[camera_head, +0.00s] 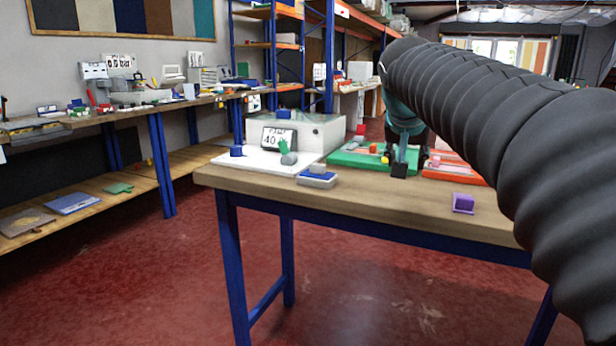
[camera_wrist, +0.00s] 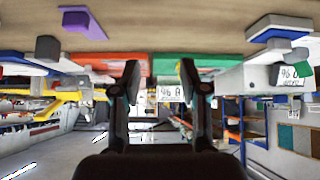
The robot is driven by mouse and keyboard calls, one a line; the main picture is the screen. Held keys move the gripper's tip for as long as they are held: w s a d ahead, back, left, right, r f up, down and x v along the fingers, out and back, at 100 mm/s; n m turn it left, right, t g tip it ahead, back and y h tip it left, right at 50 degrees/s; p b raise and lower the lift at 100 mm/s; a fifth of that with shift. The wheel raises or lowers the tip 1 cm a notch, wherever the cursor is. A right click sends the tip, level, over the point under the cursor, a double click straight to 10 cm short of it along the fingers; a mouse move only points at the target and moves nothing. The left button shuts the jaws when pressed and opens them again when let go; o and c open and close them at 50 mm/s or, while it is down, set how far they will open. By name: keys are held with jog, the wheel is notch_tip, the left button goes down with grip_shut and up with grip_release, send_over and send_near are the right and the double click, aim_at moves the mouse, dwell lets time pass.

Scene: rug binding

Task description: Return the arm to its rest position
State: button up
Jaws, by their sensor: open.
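My gripper (camera_wrist: 159,76) is open, and nothing shows between its fingers in the wrist view. In the head view my arm, in a black ribbed sleeve, reaches in from the right. Its gripper end (camera_head: 399,168) is dark and hangs in front of the green tray (camera_head: 345,157) at the back of the wooden workbench (camera_head: 400,201). The wrist view is upside down, with the bench top along its upper edge. I cannot tell the exact gap between the fingertips and the bench.
A purple block (camera_head: 463,203) and a blue-and-white box (camera_head: 317,178) lie near the bench's front edge. A red tray (camera_head: 455,170) is right of the green one. A scale-like box (camera_head: 310,133) with a display stands at the left. Floor (camera_head: 150,290) in front is clear.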

jog(key=s+a+f+n+g+y, duration=0.1)
jog(key=s+f+n, duration=0.1)
jog(key=s+f, duration=1)
jog(key=s+a+f+n+g+y, duration=0.1)
jog(key=s+a+f+n+y, duration=0.1)
jog(key=s+f, duration=1.1)
jog(key=s, duration=0.3)
jog(key=shift+s+f, duration=0.15)
jog(key=shift+s, duration=0.25)
